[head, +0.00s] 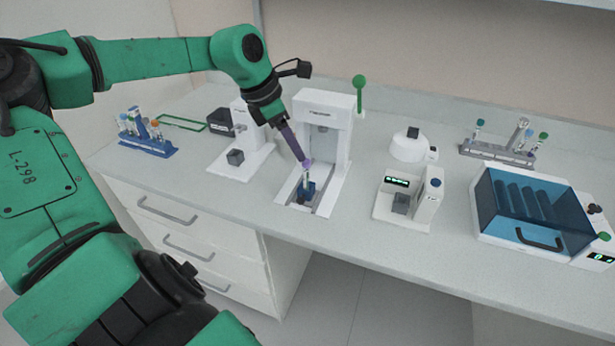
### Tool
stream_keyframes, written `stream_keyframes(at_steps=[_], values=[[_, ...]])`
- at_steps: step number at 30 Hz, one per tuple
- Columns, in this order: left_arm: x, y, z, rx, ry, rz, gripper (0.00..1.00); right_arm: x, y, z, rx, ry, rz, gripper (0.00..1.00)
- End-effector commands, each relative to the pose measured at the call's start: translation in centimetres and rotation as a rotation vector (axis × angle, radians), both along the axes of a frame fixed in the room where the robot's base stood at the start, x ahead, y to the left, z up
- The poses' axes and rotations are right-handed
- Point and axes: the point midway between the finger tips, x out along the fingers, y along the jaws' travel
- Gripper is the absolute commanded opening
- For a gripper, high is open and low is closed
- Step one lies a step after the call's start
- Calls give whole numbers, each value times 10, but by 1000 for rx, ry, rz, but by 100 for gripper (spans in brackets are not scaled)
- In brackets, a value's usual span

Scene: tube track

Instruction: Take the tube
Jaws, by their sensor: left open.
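A tube with a purple cap (307,163) stands upright in a small blue holder (308,190). The holder sits on the low base of a white press-like device (323,125) with a green-knobbed lever. My left gripper (301,158) reaches down from the upper left, with its tip right at the purple cap. It is open. The fingers and the cap overlap in the picture, so I cannot tell whether they touch. My right gripper is out of view.
A blue rack (146,146) with several tubes is at the left, and a grey rack (497,152) at the right back. White devices (248,140) (410,200) stand on both sides. A blue-lidded machine (535,215) is at the far right. The front counter strip is clear.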

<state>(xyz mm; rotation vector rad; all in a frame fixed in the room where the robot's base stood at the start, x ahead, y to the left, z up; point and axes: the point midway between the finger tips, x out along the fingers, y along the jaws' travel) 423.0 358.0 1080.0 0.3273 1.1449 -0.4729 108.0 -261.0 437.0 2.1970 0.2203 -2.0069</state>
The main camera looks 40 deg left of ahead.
Motion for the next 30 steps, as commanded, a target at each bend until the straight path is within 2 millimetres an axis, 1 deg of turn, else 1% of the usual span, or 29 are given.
stream_keyframes(at_steps=[1,3,7,10,13,15,19,24,25,26,27,29,30], values=[[3,-3,-9,-2,7,-1,60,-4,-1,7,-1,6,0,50],[9,-6,-24,-3,5,0,60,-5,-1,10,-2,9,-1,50],[14,-10,-39,-4,2,0,60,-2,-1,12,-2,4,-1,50],[16,-15,-50,-4,5,0,60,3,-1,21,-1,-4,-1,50],[18,-20,-68,-4,7,0,60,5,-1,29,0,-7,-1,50],[23,-22,-80,-4,4,0,60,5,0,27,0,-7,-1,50],[26,-24,-88,-4,0,0,60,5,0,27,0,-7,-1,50],[27,-24,-87,-4,-2,1,60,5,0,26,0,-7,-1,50],[27,-24,-87,-4,-2,1,53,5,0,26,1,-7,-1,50],[27,-24,-87,-4,-2,1,41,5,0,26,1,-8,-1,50],[27,-24,-87,-4,-2,1,26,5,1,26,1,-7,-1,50],[27,-24,-87,-4,-2,1,3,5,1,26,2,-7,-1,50],[27,-24,-87,-4,-2,1,0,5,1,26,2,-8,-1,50]])
